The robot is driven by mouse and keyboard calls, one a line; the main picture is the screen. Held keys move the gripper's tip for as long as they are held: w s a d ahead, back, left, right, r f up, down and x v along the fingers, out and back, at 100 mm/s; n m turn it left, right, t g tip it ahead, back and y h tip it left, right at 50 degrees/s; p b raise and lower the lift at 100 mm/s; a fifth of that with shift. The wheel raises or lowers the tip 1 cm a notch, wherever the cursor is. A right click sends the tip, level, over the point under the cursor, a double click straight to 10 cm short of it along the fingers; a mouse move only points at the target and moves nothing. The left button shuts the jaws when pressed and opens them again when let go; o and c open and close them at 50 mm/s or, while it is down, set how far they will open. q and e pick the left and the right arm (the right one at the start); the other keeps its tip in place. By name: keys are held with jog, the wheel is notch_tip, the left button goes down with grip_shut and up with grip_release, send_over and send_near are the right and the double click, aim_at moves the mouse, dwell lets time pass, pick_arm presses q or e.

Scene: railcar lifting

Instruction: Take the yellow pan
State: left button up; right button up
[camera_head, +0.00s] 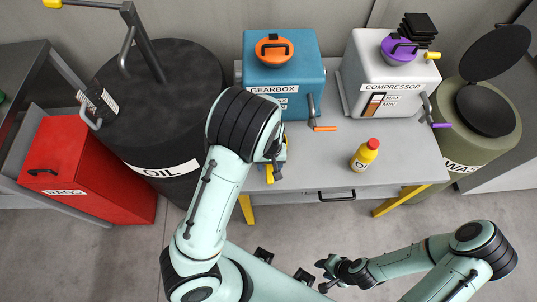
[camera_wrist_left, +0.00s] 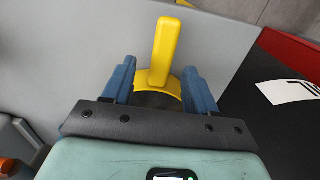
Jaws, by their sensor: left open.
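The yellow pan (camera_wrist_left: 163,52) shows in the left wrist view with its handle pointing up the picture and its curved rim partly hidden behind my gripper. In the head view only a small yellow part of the pan (camera_head: 270,173) shows at the front edge of the grey table, beneath my left arm. My left gripper (camera_wrist_left: 158,84) is open, with one blue finger on each side of the pan; I cannot tell whether they touch it. My right gripper (camera_head: 328,274) is low in front of the table, away from the pan; its jaw state is unclear.
The grey table (camera_head: 330,178) carries a blue gearbox (camera_head: 285,72), a white compressor (camera_head: 375,65) and a yellow oil bottle (camera_head: 364,156). A black oil barrel (camera_head: 160,110) and a red rags box (camera_head: 85,170) stand left. An olive waste bin (camera_head: 480,130) stands right.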

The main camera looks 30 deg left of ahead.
aim_at(270, 168)
pick_arm(q)
notch_tip(270, 168, down, 5)
jog(key=shift+a+b, duration=0.15)
jog(key=shift+b, duration=0.35)
pick_arm(e)
jog(key=shift+s+f, duration=0.45)
jog(key=shift+f, duration=0.2)
pick_arm(q)
grip_shut()
jog(key=shift+r, duration=0.1)
